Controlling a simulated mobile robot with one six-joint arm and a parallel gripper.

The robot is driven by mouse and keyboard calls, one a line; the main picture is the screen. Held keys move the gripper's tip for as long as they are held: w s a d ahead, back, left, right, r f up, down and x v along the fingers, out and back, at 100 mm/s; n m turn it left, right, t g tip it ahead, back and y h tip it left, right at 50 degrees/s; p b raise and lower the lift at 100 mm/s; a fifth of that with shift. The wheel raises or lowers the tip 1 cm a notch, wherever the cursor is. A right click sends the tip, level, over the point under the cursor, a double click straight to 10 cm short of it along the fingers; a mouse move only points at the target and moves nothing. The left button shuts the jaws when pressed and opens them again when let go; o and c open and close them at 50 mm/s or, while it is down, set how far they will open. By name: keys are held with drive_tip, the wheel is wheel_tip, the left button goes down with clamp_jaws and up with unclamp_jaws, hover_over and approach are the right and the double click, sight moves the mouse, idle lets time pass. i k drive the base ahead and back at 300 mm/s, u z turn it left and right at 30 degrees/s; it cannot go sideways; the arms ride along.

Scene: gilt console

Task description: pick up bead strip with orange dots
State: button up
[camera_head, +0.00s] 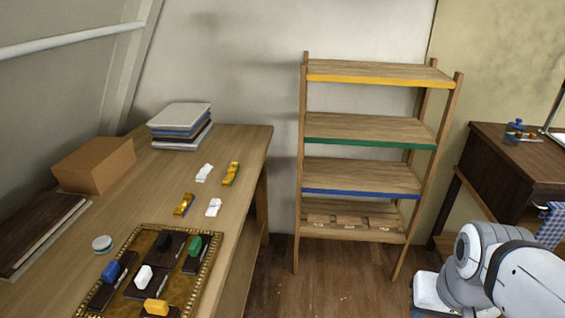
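Several small strip-like pieces lie on the long wooden table (238,147). One is white (204,172), one is yellow with green (231,173), one is yellow with dark parts (184,204), and one more is white (213,207). They are too small to make out orange dots, so I cannot tell which is the bead strip. Parts of my white and grey arm show at the lower right, far from the table's strips. My gripper is not visible.
A gold-edged tray (213,243) holds dark blocks with coloured pieces. A wooden shelf (370,128) stands right of the table; floor between is clear.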

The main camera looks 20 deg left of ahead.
sight(213, 211)
drive_tip(key=u, duration=0.2)
drive_tip(key=i, duration=1.25)
drive_tip(key=u, duration=0.85)
